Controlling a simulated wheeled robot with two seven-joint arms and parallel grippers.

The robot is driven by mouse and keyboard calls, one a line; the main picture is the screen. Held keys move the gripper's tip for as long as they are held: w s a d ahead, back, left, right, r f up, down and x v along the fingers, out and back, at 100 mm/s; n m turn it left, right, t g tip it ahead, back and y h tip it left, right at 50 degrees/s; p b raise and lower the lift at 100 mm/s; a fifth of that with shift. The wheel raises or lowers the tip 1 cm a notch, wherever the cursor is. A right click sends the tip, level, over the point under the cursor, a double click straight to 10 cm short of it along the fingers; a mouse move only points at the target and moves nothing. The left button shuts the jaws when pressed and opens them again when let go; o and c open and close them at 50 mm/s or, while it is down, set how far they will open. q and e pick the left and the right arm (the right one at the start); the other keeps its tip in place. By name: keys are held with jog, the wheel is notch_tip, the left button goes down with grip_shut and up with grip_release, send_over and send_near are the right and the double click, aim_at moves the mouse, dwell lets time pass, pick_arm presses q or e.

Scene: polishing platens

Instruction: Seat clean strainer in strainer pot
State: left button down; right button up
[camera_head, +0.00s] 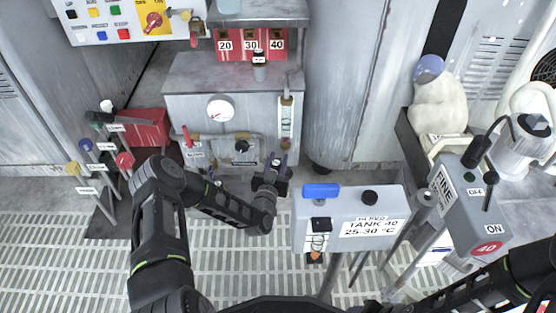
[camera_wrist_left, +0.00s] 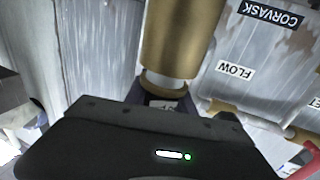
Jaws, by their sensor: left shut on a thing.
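My left gripper (camera_head: 273,168) is in front of the grey cabinet. It is shut on a small pale, labelled piece, which I take to be the strainer (camera_wrist_left: 166,103); the fingers hide most of it. In the left wrist view a brass cylinder (camera_wrist_left: 178,40), likely the strainer pot, is directly beyond the fingers. A pale ring shows at its near end, in line with the held piece. I cannot tell whether the ring belongs to the strainer or whether the two touch. My right arm enters at the lower right of the head view; its gripper is out of view.
The grey cabinet (camera_head: 185,108) carries a round gauge (camera_head: 221,108) and a sight tube (camera_head: 286,118). A FLOW label (camera_wrist_left: 235,69) and brass pipework (camera_wrist_left: 235,112) are beside the cylinder. A TANK 40 box (camera_head: 350,222) stands right of my left gripper. Slatted floor is open at left.

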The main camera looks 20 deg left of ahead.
pick_arm(q)
jog(key=shift+f+b, duration=0.35)
jog(key=shift+f, duration=0.3)
jog(key=c, duration=1)
grip_release()
jog(key=shift+o, duration=0.2)
jog(key=s+d+p, duration=0.1)
jog(key=s+p, duration=0.2)
jog(key=s, duration=0.4)
jog(key=shift+s+d, duration=0.25)
jog(key=shift+s, duration=0.05)
